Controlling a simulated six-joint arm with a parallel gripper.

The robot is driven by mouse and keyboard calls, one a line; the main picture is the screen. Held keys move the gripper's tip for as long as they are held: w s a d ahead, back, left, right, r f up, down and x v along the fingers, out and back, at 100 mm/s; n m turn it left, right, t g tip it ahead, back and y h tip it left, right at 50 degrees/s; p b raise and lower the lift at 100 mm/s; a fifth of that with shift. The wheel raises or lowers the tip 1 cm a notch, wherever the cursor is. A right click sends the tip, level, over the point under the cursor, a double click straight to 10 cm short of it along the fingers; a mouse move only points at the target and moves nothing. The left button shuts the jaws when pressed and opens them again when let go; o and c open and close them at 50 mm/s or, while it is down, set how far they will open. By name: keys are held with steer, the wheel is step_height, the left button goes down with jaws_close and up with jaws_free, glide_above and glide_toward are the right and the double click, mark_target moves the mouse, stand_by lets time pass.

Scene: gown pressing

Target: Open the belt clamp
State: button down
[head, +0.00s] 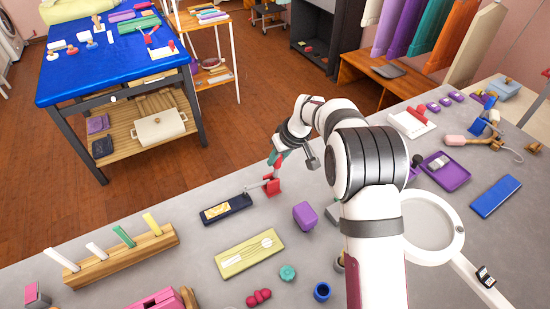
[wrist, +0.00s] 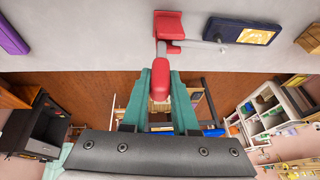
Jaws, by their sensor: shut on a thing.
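The belt clamp (head: 272,187) is a small red clamp with a grey bar, near the far edge of the grey counter. In the wrist view its red base (wrist: 170,24) sits at the counter edge. The grey bar (wrist: 203,45) reaches out sideways from it. The red handle (wrist: 160,84) stands out from the base toward me. My gripper (head: 275,161) is at the clamp, its teal fingers shut on the red handle. In the wrist view my gripper (wrist: 161,78) has one finger on each side of the handle. The handle's lower end is partly hidden.
A dark blue case (head: 226,209) lies left of the clamp. A purple block (head: 304,216) and a yellow-green tray (head: 248,254) stand nearer. A wooden rack (head: 122,258) is at left. Beyond the counter edge is open floor and a blue-topped table (head: 110,62).

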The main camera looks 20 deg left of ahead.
steer(key=shift+w+d+f+m+g+y, duration=0.2)
steer(key=shift+w+d+g+y, duration=0.25)
steer(key=shift+g+y, duration=0.15)
steer(key=shift+w+d+f+m+g+y, duration=0.1)
steer(key=shift+w+d+m+g+y, duration=0.1)
steer(key=shift+w+d+g+y, duration=0.3)
steer(key=shift+s+a, duration=0.1)
steer(key=shift+s, duration=0.05)
steer(key=c, duration=0.7)
jaws_free()
steer(key=v, duration=1.5)
steer(key=shift+d+r, duration=0.3)
